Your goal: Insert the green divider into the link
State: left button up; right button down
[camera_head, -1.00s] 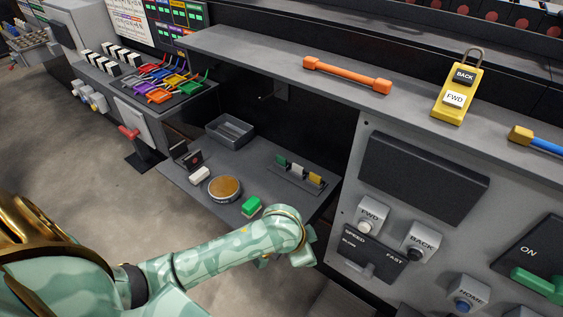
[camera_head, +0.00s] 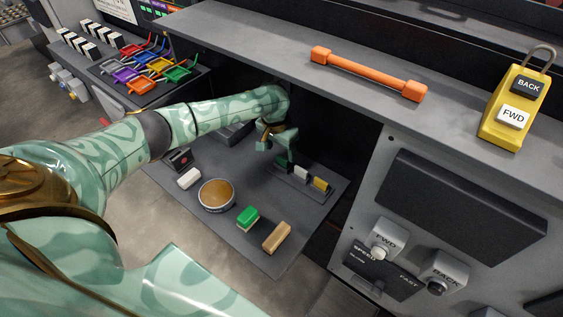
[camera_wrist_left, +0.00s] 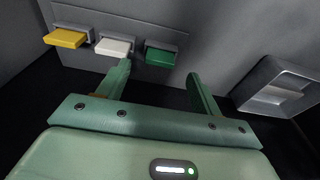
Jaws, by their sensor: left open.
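The green divider (camera_head: 283,160) stands in a dark rack at the back of the low grey shelf, beside a white divider (camera_head: 301,174) and a yellow divider (camera_head: 320,184). My left gripper (camera_head: 272,142) is over the rack's left end, near the green divider. In the left wrist view, the open fingers (camera_wrist_left: 160,78) point toward the rack, with the green divider (camera_wrist_left: 160,57) between and just beyond their tips. It appears untouched. The left fingertip is close below the white divider (camera_wrist_left: 115,47). I cannot clearly identify the link. My right gripper is not in view.
A grey tray (camera_wrist_left: 280,90) is right of my fingers in the wrist view. A counter (camera_head: 270,65) overhangs behind.

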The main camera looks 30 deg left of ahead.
aim_at(282, 158)
pick_arm(q)
jog(key=f, duration=0.1)
jog(key=f+b, duration=0.1)
jog(key=f, duration=0.1)
jog(key=shift+w+d+f+b, duration=0.25)
jog(key=shift+w+d+b, duration=0.1)
jog(key=shift+d, duration=0.05)
jog(key=shift+a+f, duration=0.25)
jog(key=shift+f, duration=0.3)
jog(key=shift+w+a+r, duration=0.1)
jog(key=shift+c, duration=0.9)
jog(key=c, duration=0.9)
jog(key=shift+o, duration=0.2)
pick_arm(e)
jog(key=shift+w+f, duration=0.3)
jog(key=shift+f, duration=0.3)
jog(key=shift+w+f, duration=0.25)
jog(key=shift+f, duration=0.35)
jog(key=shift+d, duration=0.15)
